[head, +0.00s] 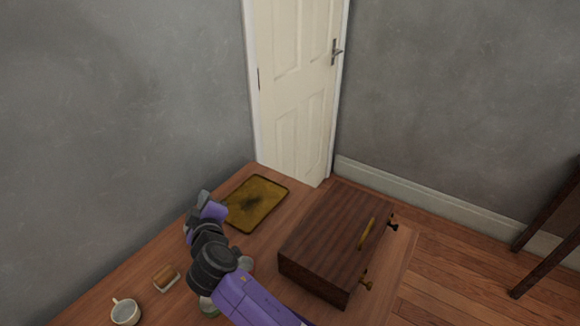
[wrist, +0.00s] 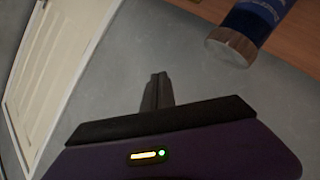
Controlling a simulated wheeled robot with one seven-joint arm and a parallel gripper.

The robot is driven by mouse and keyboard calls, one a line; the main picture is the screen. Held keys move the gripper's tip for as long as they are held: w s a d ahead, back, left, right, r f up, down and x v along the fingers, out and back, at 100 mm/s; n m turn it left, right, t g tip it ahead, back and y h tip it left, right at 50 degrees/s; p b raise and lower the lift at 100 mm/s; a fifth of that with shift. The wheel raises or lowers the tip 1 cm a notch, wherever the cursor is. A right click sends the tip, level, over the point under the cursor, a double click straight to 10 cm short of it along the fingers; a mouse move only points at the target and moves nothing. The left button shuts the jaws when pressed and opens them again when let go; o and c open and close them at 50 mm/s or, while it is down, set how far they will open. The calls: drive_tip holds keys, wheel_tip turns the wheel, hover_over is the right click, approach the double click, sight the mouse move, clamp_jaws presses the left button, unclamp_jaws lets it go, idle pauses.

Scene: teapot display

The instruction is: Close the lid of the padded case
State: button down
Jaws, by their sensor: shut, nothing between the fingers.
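A dark wooden case (head: 325,237) sits on the right part of the table. Its flat top looks down on the body, and I see no open gap or padding. A brass handle (head: 367,233) and two clasps, one near (head: 366,281) and one far (head: 393,223), are at its right side. My gripper is left of the case, apart from it, at the end of my purple and black arm; its fingertips are hard to make out in the head view. In the wrist view my gripper (wrist: 157,90) has its fingers together, with nothing between them, against the grey wall.
A yellow-brown tray (head: 262,203) lies at the table's back. A cup (head: 125,312) and a small dish with a brown item (head: 166,278) stand at the front left.

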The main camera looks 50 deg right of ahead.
drive_tip(key=w+d+r+m+g+h+b, duration=0.1)
drive_tip(key=w+d+r+m+g+h, duration=0.1)
drive_tip(key=d+r+m+g+h, duration=0.35)
drive_tip(key=s+d+r+m+g+h, duration=0.3)
drive_tip(key=s+r+g, duration=0.1)
drive_tip(key=s+g, duration=0.65)
drive_tip(key=s+d+f+p, duration=0.1)
drive_tip(key=s+d+p, duration=0.3)
drive_tip(key=d, duration=0.5)
drive_tip(key=shift+s+d+f, duration=0.25)
drive_tip(key=shift+s+f, duration=0.05)
drive_tip(key=shift+s, duration=0.45)
drive_tip(key=shift+d, duration=0.1)
